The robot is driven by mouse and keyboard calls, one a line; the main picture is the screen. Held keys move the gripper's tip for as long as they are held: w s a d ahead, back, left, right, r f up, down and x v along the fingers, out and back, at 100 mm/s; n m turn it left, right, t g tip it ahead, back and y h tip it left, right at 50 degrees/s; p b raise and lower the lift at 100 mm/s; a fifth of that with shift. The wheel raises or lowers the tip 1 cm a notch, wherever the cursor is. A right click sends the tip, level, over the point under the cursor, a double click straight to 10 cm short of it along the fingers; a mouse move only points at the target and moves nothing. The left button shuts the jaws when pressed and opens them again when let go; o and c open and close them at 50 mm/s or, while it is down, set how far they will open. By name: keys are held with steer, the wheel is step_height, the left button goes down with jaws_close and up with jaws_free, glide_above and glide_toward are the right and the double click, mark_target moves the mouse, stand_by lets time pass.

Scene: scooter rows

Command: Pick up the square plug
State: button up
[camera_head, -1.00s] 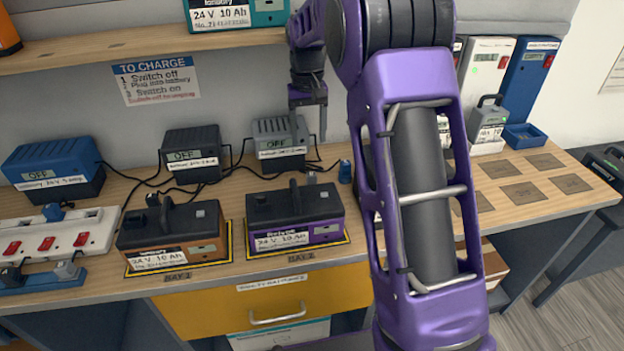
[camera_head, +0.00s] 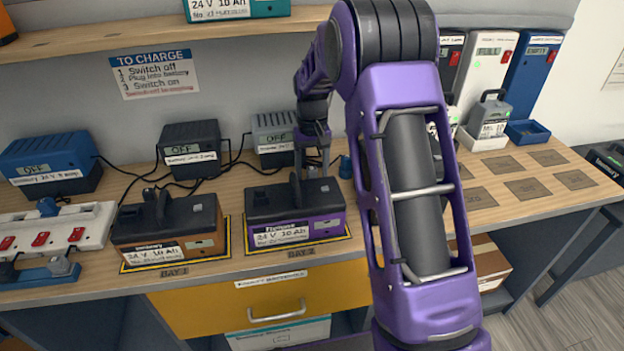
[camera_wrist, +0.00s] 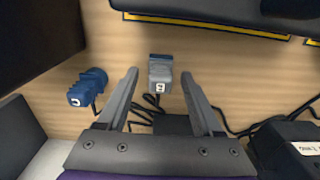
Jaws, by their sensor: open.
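The square plug (camera_wrist: 160,75) is grey with a white marked face and a dark blue-grey end. It lies on the wooden bench between my gripper's fingers in the wrist view, with a dark cable near it. My gripper (camera_wrist: 160,73) is open, one finger on each side of the plug; I cannot tell whether they touch it. In the head view my gripper (camera_head: 311,168) points down just behind the bay 2 battery (camera_head: 298,212), which with the fingers largely hides the plug there. A blue plug (camera_wrist: 88,87) lies to the left in the wrist view, and also shows in the head view (camera_head: 345,167).
Chargers (camera_head: 190,150) with black cables stand along the back wall. The bay 1 battery (camera_head: 168,230) sits left of bay 2. A white power strip (camera_head: 55,230) with red switches lies at the far left. A shelf (camera_head: 150,44) runs above. The bench's right part has marked squares (camera_head: 528,188).

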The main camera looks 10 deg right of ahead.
steer(key=shift+f, duration=0.1)
jaws_close()
stand_by(0.3)
